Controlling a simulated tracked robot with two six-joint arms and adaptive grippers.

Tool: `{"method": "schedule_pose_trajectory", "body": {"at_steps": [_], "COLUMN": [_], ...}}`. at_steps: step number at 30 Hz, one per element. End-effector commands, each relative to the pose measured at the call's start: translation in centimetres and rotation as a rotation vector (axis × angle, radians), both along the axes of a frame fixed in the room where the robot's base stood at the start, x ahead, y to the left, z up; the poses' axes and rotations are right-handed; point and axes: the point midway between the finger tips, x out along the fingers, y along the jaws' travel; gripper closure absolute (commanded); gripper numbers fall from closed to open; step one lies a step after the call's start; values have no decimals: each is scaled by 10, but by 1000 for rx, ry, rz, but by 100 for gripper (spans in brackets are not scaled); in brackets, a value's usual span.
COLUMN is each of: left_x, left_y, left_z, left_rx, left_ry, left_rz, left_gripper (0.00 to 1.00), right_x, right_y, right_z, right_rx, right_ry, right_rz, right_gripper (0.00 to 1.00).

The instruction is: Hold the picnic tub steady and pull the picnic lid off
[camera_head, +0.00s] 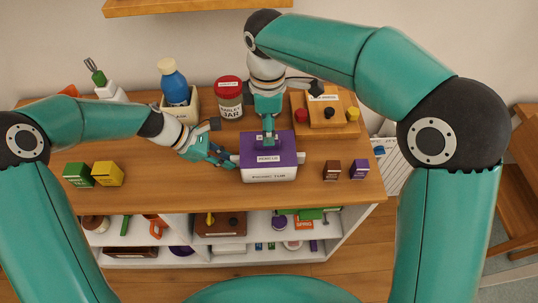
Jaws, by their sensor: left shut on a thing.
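The white picnic tub (270,176) stands on the wooden top of the shelf unit, its label facing me. The purple picnic lid (283,142) sits on the tub and covers its top. My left gripper (232,160) reaches in from the left and is shut on the tub at its left side. A small pale handle shows on the tub's right side. My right gripper (269,139) points down from above at the middle of the lid. Its fingertips hide the lid's centre, and I cannot tell whether they grip anything.
Behind stand a red-topped jar (229,98), a blue bottle (175,85) in a cream holder and a wooden board (320,122) with coloured knobs. Green (78,175) and yellow (108,174) boxes sit left; brown (332,170) and purple (360,169) boxes sit right. Bare wood lies in front.

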Motion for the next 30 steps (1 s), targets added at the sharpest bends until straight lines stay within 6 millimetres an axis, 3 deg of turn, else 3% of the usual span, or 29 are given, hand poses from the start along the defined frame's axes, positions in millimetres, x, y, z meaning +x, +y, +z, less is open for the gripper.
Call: {"method": "schedule_pose_trajectory", "body": {"at_steps": [1, 6, 11, 17, 30], "left_x": [0, 0, 0, 0, 0], "left_y": [0, 0, 0, 0, 0], "left_z": [1, 1, 1, 1, 1], "left_rx": [-1, -1, -1, -1, -1], "left_ry": [-1, -1, -1, -1, -1], "left_rz": [1, 1, 1, 1, 1], "left_gripper": [100, 100, 100, 100, 100], "right_x": [0, 1, 0, 0, 0], "right_y": [0, 2, 1, 1, 0], "right_z": [2, 28, 34, 18, -38], "right_rx": [1, 1, -1, -3, -2], "right_ry": [-2, -6, -2, 1, 1], "right_rz": [-1, -2, -3, -2, -3], "right_gripper": [51, 76, 76, 76, 76]}}
